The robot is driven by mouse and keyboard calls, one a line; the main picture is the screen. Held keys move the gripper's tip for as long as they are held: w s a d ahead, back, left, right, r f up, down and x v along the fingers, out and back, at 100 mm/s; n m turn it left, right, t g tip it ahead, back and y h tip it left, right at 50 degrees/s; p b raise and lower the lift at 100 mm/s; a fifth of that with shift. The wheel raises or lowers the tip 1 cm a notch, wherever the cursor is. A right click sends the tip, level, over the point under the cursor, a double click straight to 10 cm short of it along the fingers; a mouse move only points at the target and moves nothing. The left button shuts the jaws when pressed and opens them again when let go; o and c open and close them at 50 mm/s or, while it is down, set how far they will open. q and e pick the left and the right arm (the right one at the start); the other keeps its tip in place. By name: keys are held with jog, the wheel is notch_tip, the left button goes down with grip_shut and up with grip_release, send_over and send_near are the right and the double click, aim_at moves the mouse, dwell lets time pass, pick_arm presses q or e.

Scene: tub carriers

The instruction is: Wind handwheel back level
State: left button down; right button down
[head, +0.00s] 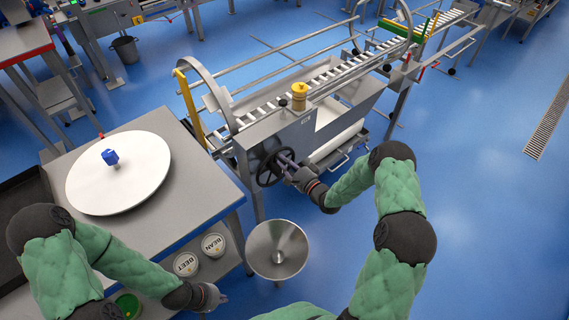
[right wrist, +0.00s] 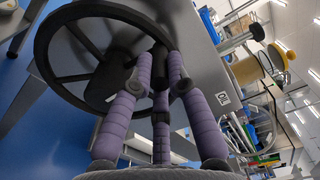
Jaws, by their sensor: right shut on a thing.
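The dark handwheel (head: 262,180) is on the near face of the grey steel tank at the end of the roller conveyor. In the right wrist view the wheel (right wrist: 108,84) fills the upper left, with its rim, spokes and hub showing. My right gripper (head: 287,163) is at the wheel's right side. Its purple-padded fingers (right wrist: 163,62) are shut on the wheel at the rim's right side; the exact contact is partly hidden by the fingers. My left gripper (head: 219,297) hangs low at the bottom, away from the wheel, and its fingers are too small to read.
A steel table with a round white board (head: 120,180) and blue knob stands left. A steel funnel-like bowl (head: 262,262) is below the wheel. Tubs labelled BEET (head: 186,264) and BEAN (head: 213,245) sit under the table edge.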

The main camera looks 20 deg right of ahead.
jog(key=shift+w+d+r, duration=0.15)
jog(key=shift+d, duration=0.15)
jog(key=c, duration=1.2)
grip_release()
jog(key=shift+a, duration=0.1)
jog(key=v, duration=1.2)
